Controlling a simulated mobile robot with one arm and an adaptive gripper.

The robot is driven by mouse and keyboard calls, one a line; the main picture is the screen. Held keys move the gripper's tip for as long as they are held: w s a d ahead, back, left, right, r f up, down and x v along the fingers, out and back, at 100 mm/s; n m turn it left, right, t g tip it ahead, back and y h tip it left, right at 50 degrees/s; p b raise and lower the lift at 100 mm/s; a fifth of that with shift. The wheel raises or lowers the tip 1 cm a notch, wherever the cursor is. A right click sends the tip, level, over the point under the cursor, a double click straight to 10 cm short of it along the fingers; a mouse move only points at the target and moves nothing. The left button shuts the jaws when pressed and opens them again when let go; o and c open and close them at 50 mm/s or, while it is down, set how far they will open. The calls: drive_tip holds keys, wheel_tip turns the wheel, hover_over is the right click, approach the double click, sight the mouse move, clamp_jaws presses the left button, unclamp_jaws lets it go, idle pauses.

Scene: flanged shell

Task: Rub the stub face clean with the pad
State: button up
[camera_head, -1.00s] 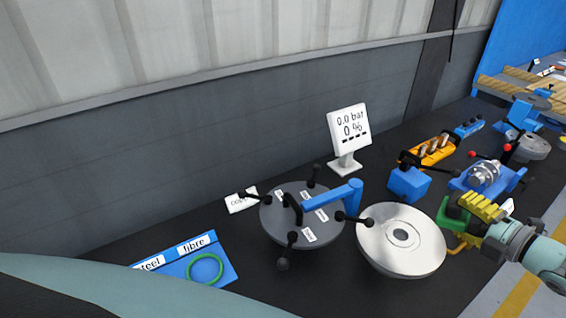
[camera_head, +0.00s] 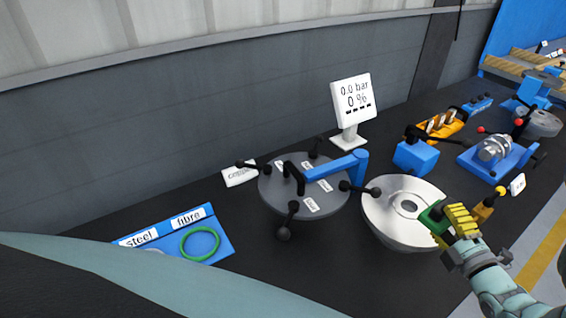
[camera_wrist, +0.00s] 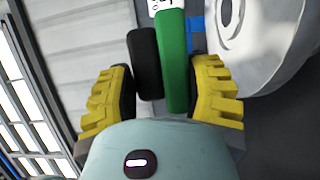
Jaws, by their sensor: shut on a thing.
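The stub (camera_head: 385,222) is a silver, bowl-shaped flanged part with a round hole in its pale upper face, right of centre in the head view. The wrist view shows part of its face (camera_wrist: 275,45) at top right. My gripper (camera_head: 452,218) has yellow ribbed fingers and is shut on the green pad (camera_head: 430,215). In the wrist view the pad (camera_wrist: 173,60) stands between the fingers beside a black block (camera_wrist: 146,62). The pad overlaps the right rim of the stub face in the head view; I cannot tell whether it touches.
A dark round flange with black knobs and a blue arm (camera_head: 335,168) stands just left of the stub. A white display (camera_head: 352,105) reads 0.0 bar, 0 %. A blue tray (camera_head: 222,248) holds a green ring. Blue fixtures (camera_head: 415,157) stand behind; a yellow-topped item (camera_head: 486,206) is right.

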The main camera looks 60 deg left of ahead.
wheel_tip(320, 180, down, 6)
drive_tip(key=b, duration=0.5)
drive_tip(key=shift+d+r, duration=0.1)
drive_tip(key=shift+r, duration=0.15)
